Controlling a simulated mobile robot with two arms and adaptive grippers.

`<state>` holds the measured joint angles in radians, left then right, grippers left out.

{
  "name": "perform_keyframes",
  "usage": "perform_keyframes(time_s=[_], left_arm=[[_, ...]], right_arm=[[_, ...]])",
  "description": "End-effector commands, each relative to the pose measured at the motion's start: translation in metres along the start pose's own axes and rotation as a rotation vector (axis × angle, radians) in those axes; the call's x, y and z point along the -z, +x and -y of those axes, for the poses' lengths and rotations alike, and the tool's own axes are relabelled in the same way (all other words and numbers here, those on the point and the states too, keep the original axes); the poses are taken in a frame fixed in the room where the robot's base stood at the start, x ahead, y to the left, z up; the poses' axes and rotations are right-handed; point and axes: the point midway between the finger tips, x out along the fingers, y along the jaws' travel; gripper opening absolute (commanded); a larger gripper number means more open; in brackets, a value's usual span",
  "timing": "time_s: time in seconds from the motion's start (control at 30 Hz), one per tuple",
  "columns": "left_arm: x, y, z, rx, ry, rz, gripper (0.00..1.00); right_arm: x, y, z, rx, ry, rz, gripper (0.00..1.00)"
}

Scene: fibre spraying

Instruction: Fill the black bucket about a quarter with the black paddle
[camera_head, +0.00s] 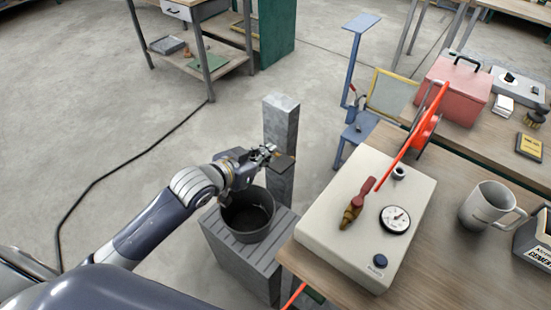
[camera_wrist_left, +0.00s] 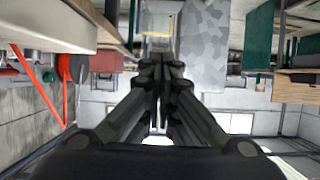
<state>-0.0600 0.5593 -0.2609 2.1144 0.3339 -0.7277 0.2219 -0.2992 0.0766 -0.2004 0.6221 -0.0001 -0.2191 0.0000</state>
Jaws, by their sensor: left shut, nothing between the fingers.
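The black bucket (camera_head: 248,218) stands upright on a grey slatted stand (camera_head: 240,262). The part of its inside that I see looks dark, and I cannot tell how much it holds. A small dark flat piece (camera_head: 283,163), which may be the black paddle, sits at the grey post (camera_head: 281,122) just behind the bucket. My left gripper (camera_head: 270,151) is above the bucket's far rim, close beside that dark piece; I cannot tell if they touch. In the left wrist view its fingers (camera_wrist_left: 160,72) are shut and empty, with the mottled grey post (camera_wrist_left: 203,45) beyond them. My right gripper is not in view.
To the right, a wooden table (camera_head: 447,222) holds a cream box with a gauge (camera_head: 365,220), a brass valve with a red handle (camera_head: 357,205) and a grey mug (camera_head: 489,208). A blue stand (camera_head: 354,125) is behind. A black cable (camera_head: 130,162) crosses the open floor.

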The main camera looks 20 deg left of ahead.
Motion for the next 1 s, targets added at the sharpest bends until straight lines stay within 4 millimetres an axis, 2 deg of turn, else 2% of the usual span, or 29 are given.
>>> perform_keyframes(time_s=[0.1,0.33,0.4,0.6,1.0], left_arm=[[0.003,0.021,0.000,0.001,-0.002,-0.001,0.00],[0.001,0.056,0.000,0.000,0.000,0.000,0.00],[-0.015,0.057,-0.001,0.000,-0.001,0.005,0.00],[-0.035,0.062,-0.001,-0.001,0.000,0.001,0.00],[-0.039,0.063,-0.001,-0.001,0.001,0.000,0.00]], right_arm=[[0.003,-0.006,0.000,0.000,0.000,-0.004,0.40],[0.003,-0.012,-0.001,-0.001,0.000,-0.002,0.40],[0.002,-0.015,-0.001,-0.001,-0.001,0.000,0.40],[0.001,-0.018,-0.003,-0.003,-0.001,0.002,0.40],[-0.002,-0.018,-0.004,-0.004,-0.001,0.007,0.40]])
